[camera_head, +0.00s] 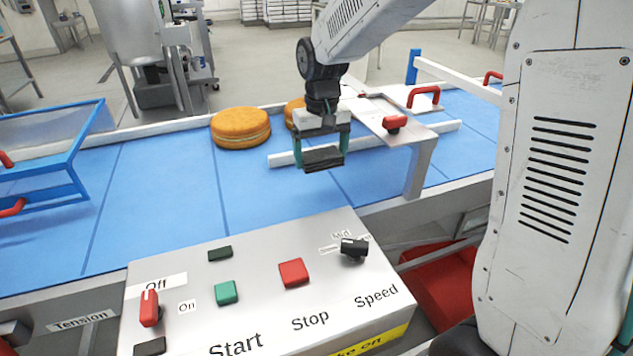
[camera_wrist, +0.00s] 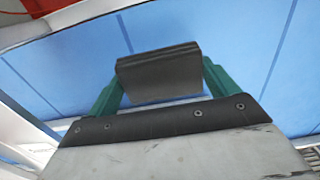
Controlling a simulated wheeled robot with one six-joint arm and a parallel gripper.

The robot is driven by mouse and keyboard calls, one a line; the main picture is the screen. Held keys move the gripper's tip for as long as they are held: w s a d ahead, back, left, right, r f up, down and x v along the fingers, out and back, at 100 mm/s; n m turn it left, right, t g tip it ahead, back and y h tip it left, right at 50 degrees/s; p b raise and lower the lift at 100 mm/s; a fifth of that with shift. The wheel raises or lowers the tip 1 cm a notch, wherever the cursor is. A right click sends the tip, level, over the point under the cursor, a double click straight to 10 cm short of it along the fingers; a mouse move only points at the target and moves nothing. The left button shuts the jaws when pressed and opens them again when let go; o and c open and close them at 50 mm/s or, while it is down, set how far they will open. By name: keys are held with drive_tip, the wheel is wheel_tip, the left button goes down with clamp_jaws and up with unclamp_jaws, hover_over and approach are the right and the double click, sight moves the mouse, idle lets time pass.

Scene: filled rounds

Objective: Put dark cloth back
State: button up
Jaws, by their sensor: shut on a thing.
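The dark cloth (camera_head: 324,160) is a small, dark, folded block between the green fingers of my gripper (camera_head: 322,153). My gripper is shut on it and holds it above the blue conveyor belt, left of the metal bridge with red handles. The wrist view also shows the cloth (camera_wrist: 158,75) between the fingers, with blue belt behind it. The place the cloth belongs cannot be told from these frames.
Round filled cakes (camera_head: 241,128) sit on the blue belt (camera_head: 170,200), one partly hidden behind my gripper. A control box (camera_head: 262,290) with knobs and buttons stands in front. A blue frame (camera_head: 70,165) is at left, a metal bridge (camera_head: 418,165) at right. A red bin (camera_head: 440,285) is below.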

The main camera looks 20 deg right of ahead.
sight(321, 194)
wheel_tip(321, 194, down, 9)
drive_tip(key=shift+r, duration=0.15)
idle(0.4)
drive_tip(key=o, duration=0.8)
drive_tip(key=shift+o, duration=0.2)
